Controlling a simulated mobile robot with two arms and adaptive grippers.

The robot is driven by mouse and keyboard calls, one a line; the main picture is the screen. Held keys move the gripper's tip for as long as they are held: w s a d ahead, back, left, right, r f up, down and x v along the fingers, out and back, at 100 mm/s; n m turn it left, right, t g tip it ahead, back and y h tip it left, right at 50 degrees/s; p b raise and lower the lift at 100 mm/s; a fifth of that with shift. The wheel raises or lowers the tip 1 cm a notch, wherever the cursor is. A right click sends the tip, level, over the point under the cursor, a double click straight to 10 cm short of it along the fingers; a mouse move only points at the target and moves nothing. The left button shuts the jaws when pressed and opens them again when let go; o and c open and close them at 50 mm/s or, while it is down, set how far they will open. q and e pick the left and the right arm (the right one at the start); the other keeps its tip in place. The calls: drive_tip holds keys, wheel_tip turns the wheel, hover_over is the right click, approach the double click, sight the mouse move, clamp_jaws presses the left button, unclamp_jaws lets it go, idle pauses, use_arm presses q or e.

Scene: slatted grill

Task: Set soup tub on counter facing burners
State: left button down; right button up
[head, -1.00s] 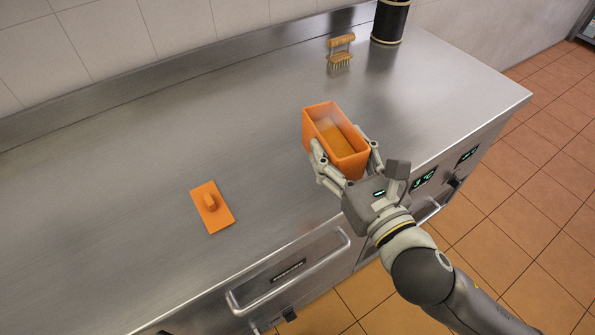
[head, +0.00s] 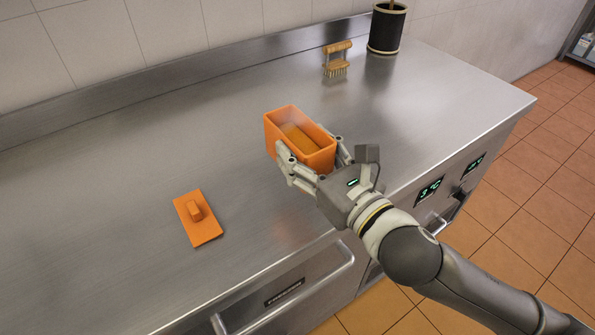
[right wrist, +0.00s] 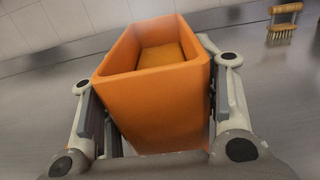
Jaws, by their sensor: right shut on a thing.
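The soup tub (head: 318,162) is an open orange rectangular box, upright over the steel counter (head: 110,190). My right gripper (head: 312,165) is shut on it, one finger on each side of its near end. In the right wrist view the tub (right wrist: 158,100) fills the middle between the two fingers (right wrist: 160,120). I cannot tell whether its base touches the counter. An orange lid (head: 203,230) with a raised grip lies flat on the counter, left of and nearer than the tub. My left gripper is not in view. No burners show.
A wooden brush (head: 338,58) stands at the back of the counter, also in the right wrist view (right wrist: 283,22). A dark cylinder (head: 387,28) stands beside it. A drawer handle (head: 290,297) juts from the front.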

sight(299, 146)
drive_tip(key=w+f, duration=0.1)
drive_tip(key=w, duration=0.1)
drive_tip(key=w+f, duration=0.2)
drive_tip(key=w+a+f, duration=0.1)
drive_tip(key=w+f, duration=0.1)
drive_tip(key=shift+w+a+f+b, duration=0.1)
drive_tip(key=shift+w+f+b, duration=0.15)
drive_tip(key=shift+b, duration=0.1)
drive_tip(key=shift+w+f, duration=0.55)
drive_tip(key=shift+f, duration=0.15)
drive_tip(key=shift+a+f, duration=0.1)
drive_tip(key=shift+f, duration=1.35)
drive_tip(key=shift+f, duration=0.2)
drive_tip(key=o, duration=1.4)
drive_tip(key=shift+f, duration=0.1)
